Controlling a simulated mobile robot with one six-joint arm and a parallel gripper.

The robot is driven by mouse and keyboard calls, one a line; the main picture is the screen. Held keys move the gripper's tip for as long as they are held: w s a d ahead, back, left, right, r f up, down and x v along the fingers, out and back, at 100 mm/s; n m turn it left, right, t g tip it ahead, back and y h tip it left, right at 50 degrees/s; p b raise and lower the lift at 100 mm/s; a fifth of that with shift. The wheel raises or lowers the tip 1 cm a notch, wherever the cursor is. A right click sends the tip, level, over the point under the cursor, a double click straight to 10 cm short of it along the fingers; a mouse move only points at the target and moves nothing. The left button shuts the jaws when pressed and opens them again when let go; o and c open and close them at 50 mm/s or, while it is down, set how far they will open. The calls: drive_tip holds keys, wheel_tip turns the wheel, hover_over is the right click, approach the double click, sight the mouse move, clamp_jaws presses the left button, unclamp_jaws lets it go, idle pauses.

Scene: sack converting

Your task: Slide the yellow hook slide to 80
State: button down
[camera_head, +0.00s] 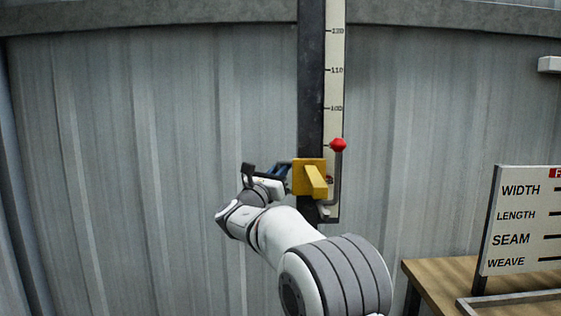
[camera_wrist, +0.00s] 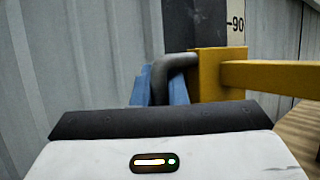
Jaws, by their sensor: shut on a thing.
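The yellow hook slide (camera_head: 309,178) sits low on a dark upright rail (camera_head: 311,80), its arm sticking out toward me. A pale scale (camera_head: 335,60) beside the rail shows 100 and higher marks above the slide. In the wrist view, the 90 mark shows just above the yellow slide (camera_wrist: 208,75). The marks level with the slide are hidden or too small to read. My gripper (camera_head: 280,172) is at the slide's left side. In the wrist view, its blue fingers (camera_wrist: 160,88) are shut on a grey bent handle (camera_wrist: 172,66) beside the slide.
A grey lever with a red knob (camera_head: 338,145) stands just right of the slide, in front of the scale. A wooden table (camera_head: 440,272) with a sign board (camera_head: 520,220) is at the lower right. A corrugated wall (camera_head: 150,150) stands behind; the left side is clear.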

drive_tip(key=shift+f+b, duration=0.35)
drive_tip(key=shift+f, duration=0.9)
drive_tip(key=shift+f, duration=0.1)
drive_tip(key=c, duration=1.7)
unclamp_jaws()
drive_tip(key=v, duration=0.7)
drive_tip(key=shift+s+a, duration=0.2)
drive_tip(key=shift+s, duration=0.15)
